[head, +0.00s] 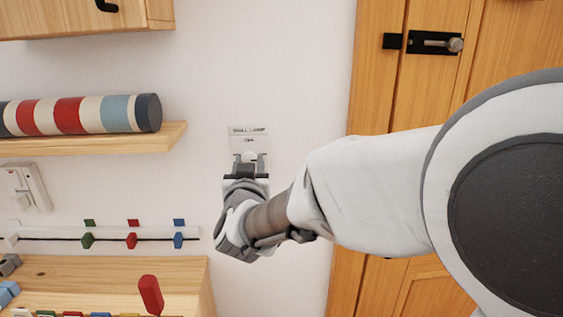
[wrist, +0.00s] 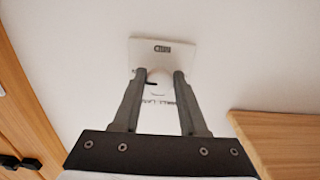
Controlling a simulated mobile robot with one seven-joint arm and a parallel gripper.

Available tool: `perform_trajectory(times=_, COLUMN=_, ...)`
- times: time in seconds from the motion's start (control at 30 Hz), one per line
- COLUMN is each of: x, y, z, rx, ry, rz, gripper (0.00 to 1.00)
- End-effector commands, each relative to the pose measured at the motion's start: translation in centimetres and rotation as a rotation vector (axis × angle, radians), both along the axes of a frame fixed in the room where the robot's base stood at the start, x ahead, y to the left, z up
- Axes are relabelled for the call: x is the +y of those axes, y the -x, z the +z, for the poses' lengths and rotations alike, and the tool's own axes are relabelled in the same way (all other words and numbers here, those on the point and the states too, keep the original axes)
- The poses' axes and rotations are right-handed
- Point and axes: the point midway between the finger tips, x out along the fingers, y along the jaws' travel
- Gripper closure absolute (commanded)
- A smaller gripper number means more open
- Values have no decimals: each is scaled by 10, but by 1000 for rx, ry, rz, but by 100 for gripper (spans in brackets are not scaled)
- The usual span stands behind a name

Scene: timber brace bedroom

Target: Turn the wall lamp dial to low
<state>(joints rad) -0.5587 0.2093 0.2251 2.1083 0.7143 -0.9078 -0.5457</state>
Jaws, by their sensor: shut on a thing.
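The wall lamp dial's white plate (head: 242,132) is on the wall, with "WALL LAMP" and "OFF" lettering at its top in the head view. The white round dial (wrist: 159,76) sits between the two fingers of my gripper (wrist: 160,80) in the wrist view. My gripper is shut on the dial, one finger at each side. The plate (wrist: 182,57) appears inverted there, with a dark label at its far edge. A small dark mark lies near the left finger; I cannot tell the dial's setting. My fingers and hand hide the plate's lower part in the head view.
A wooden shelf (head: 100,144) with a striped roll (head: 70,115) is left of the plate. A wooden cabinet door (head: 382,95) with a black latch (head: 420,42) stands to the right. A rail with coloured sliders (head: 100,234) is lower left, above a wooden desk (head: 190,280).

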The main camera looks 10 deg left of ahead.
Motion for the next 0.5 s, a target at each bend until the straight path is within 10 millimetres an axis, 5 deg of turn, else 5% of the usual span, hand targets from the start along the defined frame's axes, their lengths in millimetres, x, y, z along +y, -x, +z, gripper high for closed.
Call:
perform_trajectory(times=0.23, x=0, y=-1, z=2, rx=-5, ry=-2, rz=-1, gripper=100)
perform_trajectory(times=0.27, x=0, y=-1, z=2, rx=-5, ry=-2, rz=-1, gripper=54)
perform_trajectory(times=0.4, x=0, y=0, z=2, rx=-2, ry=-3, rz=-1, gripper=31)
perform_trajectory(times=0.5, x=0, y=0, z=1, rx=-1, ry=-2, rz=-1, gripper=31)
